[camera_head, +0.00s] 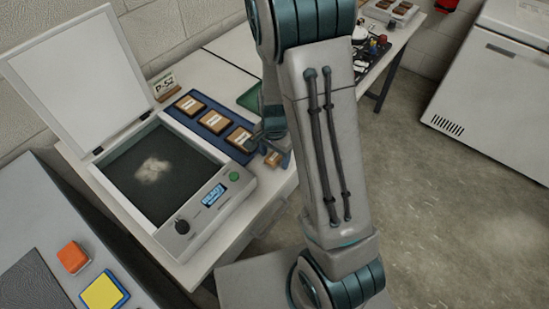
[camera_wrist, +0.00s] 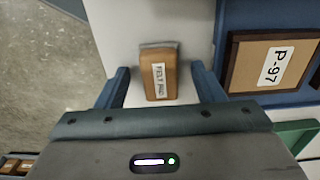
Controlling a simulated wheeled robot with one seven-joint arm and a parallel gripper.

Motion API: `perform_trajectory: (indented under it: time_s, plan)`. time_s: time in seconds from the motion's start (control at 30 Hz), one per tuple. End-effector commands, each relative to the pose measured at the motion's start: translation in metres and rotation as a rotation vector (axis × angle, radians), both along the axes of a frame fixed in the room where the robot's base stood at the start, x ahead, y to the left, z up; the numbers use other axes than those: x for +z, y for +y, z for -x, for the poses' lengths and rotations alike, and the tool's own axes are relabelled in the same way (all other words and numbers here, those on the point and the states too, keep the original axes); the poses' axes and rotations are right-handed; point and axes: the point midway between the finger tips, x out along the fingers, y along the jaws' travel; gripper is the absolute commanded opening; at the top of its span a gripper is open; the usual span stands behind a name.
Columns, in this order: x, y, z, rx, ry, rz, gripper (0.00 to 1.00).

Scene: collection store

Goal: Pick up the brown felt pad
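The brown felt pad (camera_wrist: 160,78) is a small block with a grey top end and a white label reading "FELT PAD". It lies on the white table surface, and in the head view it shows as a small brown piece (camera_head: 274,158) near the table's front edge. My gripper (camera_wrist: 160,72) is open, with one blue finger on each side of the pad. A gap shows between the pad and each finger. In the head view my gripper (camera_head: 270,146) is partly hidden by my arm.
A blue tray (camera_head: 180,115) with several brown framed pieces lies right beside the pad; one piece, labelled P-97 (camera_wrist: 273,66), is close to my right finger. A scanner-like box (camera_head: 208,220) with a raised lid stands left. A green tray (camera_head: 250,97) lies behind.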

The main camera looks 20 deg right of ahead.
Motion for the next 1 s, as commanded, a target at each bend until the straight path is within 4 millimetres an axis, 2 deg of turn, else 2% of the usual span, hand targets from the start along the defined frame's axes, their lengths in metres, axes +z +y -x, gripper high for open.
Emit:
perform_trajectory:
  time_s: [0.03,0.17,0.57,0.77,0.87,1.0]
  plan:
    - [0.0,0.0,0.0,0.0,0.0,0.0,0.51]
    - [0.0,0.0,0.0,0.0,0.0,0.0,0.15]
    - [0.004,0.0,-0.001,0.001,-0.002,0.0,0.14]
    - [0.023,0.0,-0.001,0.001,-0.005,0.0,0.14]
    - [0.041,0.001,-0.001,0.002,-0.007,-0.001,0.14]
    - [0.058,-0.03,-0.003,-0.008,-0.005,0.0,0.14]
